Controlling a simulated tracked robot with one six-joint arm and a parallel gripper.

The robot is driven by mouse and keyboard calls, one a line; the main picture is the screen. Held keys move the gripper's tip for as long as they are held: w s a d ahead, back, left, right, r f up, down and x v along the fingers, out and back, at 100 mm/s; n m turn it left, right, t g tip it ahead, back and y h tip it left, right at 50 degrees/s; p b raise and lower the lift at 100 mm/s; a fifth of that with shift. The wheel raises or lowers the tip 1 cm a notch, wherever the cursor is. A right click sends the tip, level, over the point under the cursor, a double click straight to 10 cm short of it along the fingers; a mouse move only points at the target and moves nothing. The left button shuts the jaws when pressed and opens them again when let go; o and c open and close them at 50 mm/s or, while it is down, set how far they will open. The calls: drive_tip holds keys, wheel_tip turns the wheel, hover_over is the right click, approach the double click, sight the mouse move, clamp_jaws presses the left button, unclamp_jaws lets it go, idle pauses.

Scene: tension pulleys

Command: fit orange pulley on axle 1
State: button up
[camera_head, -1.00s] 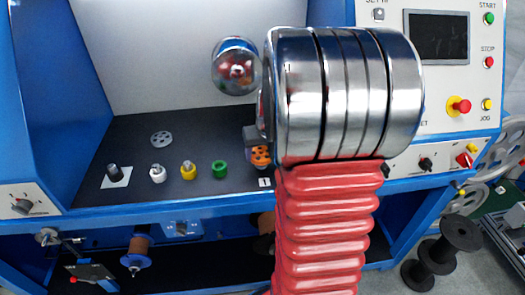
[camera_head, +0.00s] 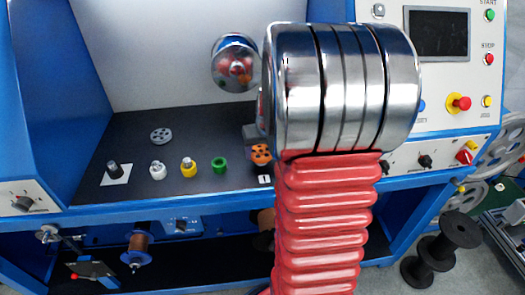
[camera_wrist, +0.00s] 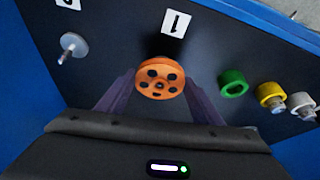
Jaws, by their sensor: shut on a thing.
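The orange pulley (camera_wrist: 160,78), a disc with several dark holes, sits between the two fingers of my gripper (camera_wrist: 161,80) in the wrist view. My gripper is shut on it. The pulley (camera_head: 261,154) also shows in the head view, just below the dark end of my gripper and left of my arm. The white label marked 1 (camera_wrist: 175,23) lies close beyond the pulley; it shows in the head view too (camera_head: 264,180). Axle 1 is not visible, likely hidden by the pulley. I cannot tell whether the pulley is around it.
A green ring (camera_head: 220,166), a yellow-collared post (camera_head: 188,167), a white-collared post (camera_head: 157,170) and a black knob (camera_head: 114,169) stand on the dark bench. A grey pulley (camera_head: 161,136) lies behind them. A grey disc with a pin (camera_wrist: 73,45) shows in the wrist view.

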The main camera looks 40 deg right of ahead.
drive_tip(key=shift+f, duration=0.95)
idle(0.4)
drive_tip(key=o, duration=1.3)
drive_tip(key=shift+c, duration=0.2)
drive_tip(key=v, duration=1.3)
drive_tip(key=shift+s+r, duration=0.2)
drive_tip(key=shift+r, duration=0.1)
drive_tip(key=shift+a, duration=0.1)
drive_tip(key=s+a+r+n, duration=0.1)
drive_tip(key=s+a, duration=0.2)
drive_tip(key=a, duration=0.6)
drive_tip(key=s+a+r+n+t+y, duration=0.1)
drive_tip(key=s+a, duration=0.3)
drive_tip(key=a, duration=0.6)
drive_tip(key=s+a+r+n+y, duration=0.1)
drive_tip(key=s+a+n, duration=0.2)
drive_tip(key=a, duration=0.6)
drive_tip(key=shift+s+a+t, duration=0.25)
drive_tip(key=shift+s+t, duration=0.05)
